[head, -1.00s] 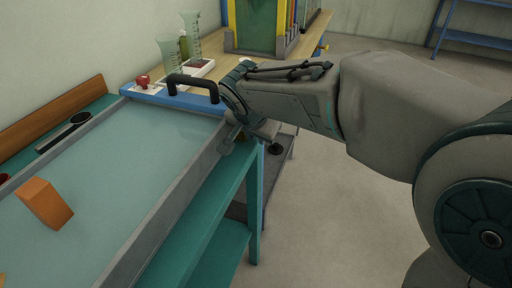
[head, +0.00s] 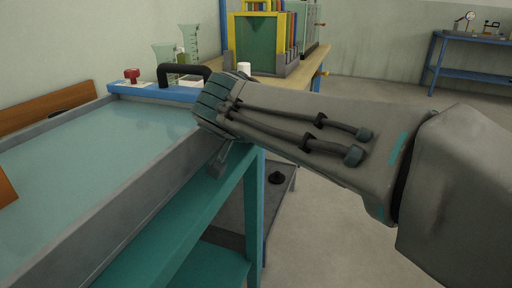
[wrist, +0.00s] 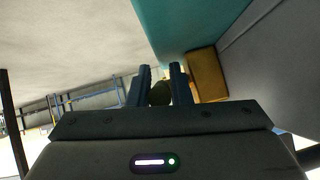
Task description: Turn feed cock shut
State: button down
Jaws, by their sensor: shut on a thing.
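My gripper (wrist: 161,88) shows in the wrist view, with its two dark fingers closed on a small, dark olive, rounded piece (wrist: 160,94). This piece looks like the handle of the feed cock, but most of it is hidden by the fingers. A yellow-orange block-like part (wrist: 207,75) is just right of the fingers, beside the grey flume wall. The fingertips and the cock cannot be made out there.
A red knob (head: 131,75) and a black handle are at the flume's blue end bar (head: 150,92). Measuring beakers (head: 190,42) and a yellow-framed rack (head: 230,32) stand on the bench behind. The teal stand (head: 252,210) is below my wrist. Floor is clear at right.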

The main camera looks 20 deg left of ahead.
jog(key=shift+b, duration=0.35)
dwell(0.3)
jog(key=c, duration=1.6)
grip_release()
jog(key=p+v, duration=0.4)
jog(key=v, duration=0.9)
jog(key=shift+s, duration=0.4)
jog(key=shift+r, duration=0.1)
